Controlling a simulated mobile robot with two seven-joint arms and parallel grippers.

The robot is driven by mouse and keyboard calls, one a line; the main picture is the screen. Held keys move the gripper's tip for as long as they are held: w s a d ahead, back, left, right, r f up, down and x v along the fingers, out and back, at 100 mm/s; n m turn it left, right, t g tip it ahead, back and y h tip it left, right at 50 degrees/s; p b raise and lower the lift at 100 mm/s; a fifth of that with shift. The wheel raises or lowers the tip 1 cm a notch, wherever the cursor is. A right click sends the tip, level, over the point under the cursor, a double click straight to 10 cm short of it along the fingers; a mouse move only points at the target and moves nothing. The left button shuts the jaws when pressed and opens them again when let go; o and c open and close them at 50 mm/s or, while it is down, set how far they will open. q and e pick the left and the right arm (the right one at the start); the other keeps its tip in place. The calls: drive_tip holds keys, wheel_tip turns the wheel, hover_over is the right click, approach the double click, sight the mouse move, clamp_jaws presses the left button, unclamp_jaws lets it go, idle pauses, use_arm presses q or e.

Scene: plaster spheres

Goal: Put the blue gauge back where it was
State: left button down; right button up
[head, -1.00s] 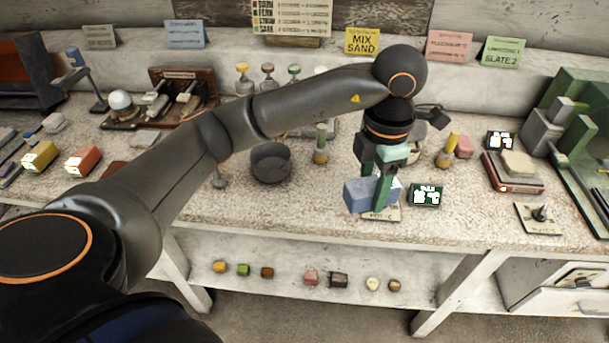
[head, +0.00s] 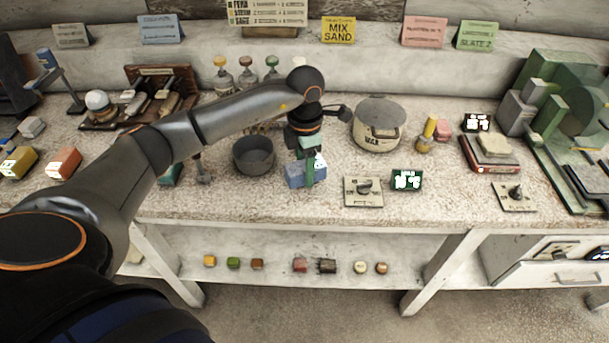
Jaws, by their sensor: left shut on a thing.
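The blue gauge (head: 294,175), a block-like blue piece, is in my left gripper (head: 310,181). The gripper points down with its green fingers shut on the gauge, which they partly hide. The gauge is at the front half of the bench (head: 230,207), to the right of a dark bowl (head: 254,157) and to the left of a plate with a dark knob (head: 363,190). I cannot tell whether its underside touches the bench. My right gripper is not in view.
A round lidded drum (head: 379,125) stands behind the knob plate. A small lit display (head: 407,180) is to the plate's right. Several bottles with coloured tops (head: 246,75) stand behind my left arm. Bare bench shows in front of the bowl.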

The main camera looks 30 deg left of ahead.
use_arm(q)
drive_tip(key=shift+a+f+p, duration=0.1)
drive_tip(key=shift+f+p, duration=0.2)
drive_tip(key=shift+f, duration=1.3)
drive_tip(key=shift+f, duration=0.1)
drive_tip(key=shift+c, duration=1.2)
unclamp_jaws()
